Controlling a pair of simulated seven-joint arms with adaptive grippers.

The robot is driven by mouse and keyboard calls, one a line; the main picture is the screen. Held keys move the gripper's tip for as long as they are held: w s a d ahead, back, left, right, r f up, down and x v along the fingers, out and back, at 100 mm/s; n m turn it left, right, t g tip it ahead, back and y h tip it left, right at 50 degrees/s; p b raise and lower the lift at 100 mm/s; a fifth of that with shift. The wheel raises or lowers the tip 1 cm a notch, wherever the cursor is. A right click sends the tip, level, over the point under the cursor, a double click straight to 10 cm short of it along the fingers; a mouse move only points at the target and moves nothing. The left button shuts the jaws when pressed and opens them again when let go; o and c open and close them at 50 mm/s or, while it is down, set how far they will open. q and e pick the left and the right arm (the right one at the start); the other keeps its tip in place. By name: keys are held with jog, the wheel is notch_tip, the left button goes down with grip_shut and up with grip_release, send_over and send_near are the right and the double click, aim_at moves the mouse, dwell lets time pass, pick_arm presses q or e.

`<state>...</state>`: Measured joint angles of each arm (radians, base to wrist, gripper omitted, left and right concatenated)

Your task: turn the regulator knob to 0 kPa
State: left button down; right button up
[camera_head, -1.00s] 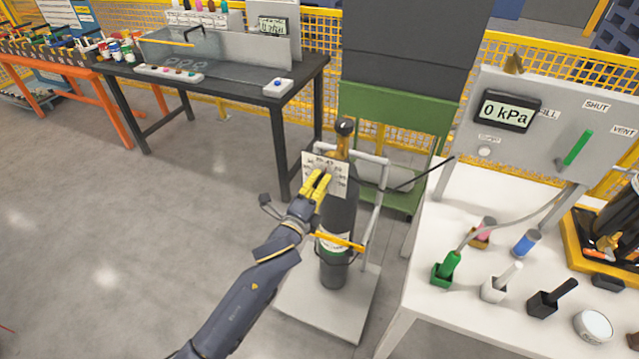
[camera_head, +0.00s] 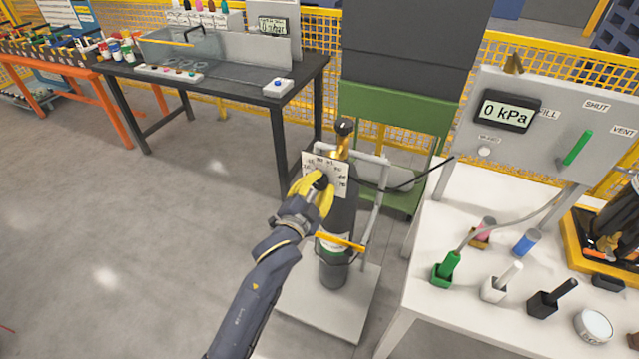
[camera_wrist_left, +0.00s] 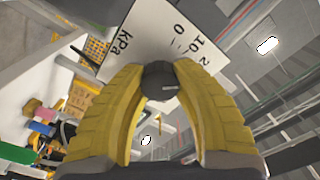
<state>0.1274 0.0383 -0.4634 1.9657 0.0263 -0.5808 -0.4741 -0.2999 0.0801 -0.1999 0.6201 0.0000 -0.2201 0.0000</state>
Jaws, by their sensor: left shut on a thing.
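The regulator knob (camera_wrist_left: 158,82) is dark and round, in front of a white dial plate (camera_wrist_left: 130,35) marked kPa with 0, 10 and further numbers. A pale line shows on the knob in the left wrist view. In the head view the plate (camera_head: 341,176) sits on a dark gas cylinder (camera_head: 340,215). My left gripper (camera_head: 321,187) is at the plate, its yellow fingers on both sides of the knob and shut on it; its fingers also show in the wrist view (camera_wrist_left: 160,90). The exact setting is hard to read. My right gripper is not in view.
The cylinder stands on a grey trolley (camera_head: 320,308) with a grey frame. A white table (camera_head: 420,300) at right holds several plugs and a panel with a display (camera_head: 507,111) reading 0 kPa. A black bench (camera_head: 225,75) stands at the back left. The left floor is clear.

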pick_arm(q)
jog(key=n, duration=0.6)
jog(key=shift+n, duration=0.3)
jog(key=n, duration=0.5)
jog(key=shift+r+n, duration=0.1)
jog(key=shift+n, duration=0.3)
jog(key=c, duration=0.9)
grip_release()
jog(key=v, duration=1.2)
